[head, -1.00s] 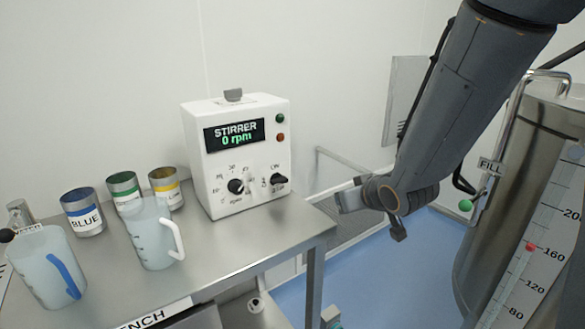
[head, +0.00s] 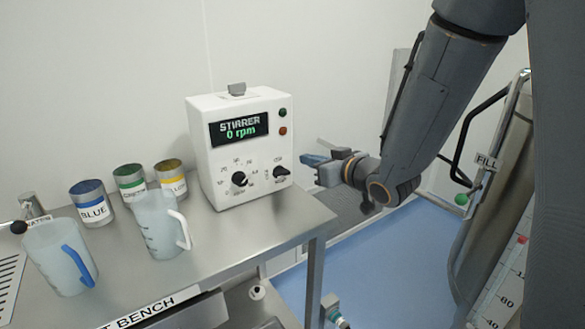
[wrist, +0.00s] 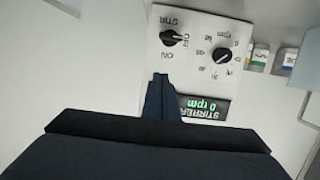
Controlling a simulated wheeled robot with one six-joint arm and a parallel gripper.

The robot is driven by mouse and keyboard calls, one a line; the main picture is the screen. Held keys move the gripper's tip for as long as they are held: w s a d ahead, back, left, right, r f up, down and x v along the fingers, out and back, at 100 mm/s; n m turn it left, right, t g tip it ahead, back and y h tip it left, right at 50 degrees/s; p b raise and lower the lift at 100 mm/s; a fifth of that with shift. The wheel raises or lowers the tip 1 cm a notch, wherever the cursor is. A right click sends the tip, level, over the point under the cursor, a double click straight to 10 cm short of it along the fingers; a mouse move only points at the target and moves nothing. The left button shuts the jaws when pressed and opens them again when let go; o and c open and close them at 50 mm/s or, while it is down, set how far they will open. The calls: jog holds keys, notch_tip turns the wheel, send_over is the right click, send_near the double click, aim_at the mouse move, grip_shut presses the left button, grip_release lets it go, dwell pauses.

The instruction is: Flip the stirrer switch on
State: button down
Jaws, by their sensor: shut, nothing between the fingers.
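The white stirrer box (head: 222,185) stands on the steel bench, its display (head: 239,129) reading 0 rpm. Its front carries a black speed knob (head: 239,179) and, to the right, the black stirrer switch (head: 281,171). In the wrist view the panel appears upside down, with the switch (wrist: 171,38) beside the OFF and ON labels and its pointer toward OFF. My gripper (head: 306,158) is shut and empty, just right of the box in the head view. In the wrist view its fingertips (wrist: 160,78) lie below the switch in the picture, apart from it.
Blue (head: 91,207), green (head: 130,183) and yellow (head: 171,177) labelled cans and two translucent jugs (head: 160,225) (head: 58,258) stand on the bench (head: 225,240) left of the box. A steel tank (head: 492,215) stands at the right. Blue floor (head: 370,255) is open between them.

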jog(key=p, duration=0.2)
send_over(282, 174)
jog(key=s+d, duration=0.1)
jog(key=d, duration=0.3)
jog(key=f, duration=0.2)
jog(key=shift+w+a+f+p, duration=0.1)
jog(key=shift+a+f+p, duration=0.15)
jog(key=shift+f, duration=0.75)
jog(key=shift+a+f+p, duration=0.1)
jog(key=shift+f+p, duration=0.1)
jog(key=shift+f, duration=0.8)
jog(key=shift+a, duration=0.15)
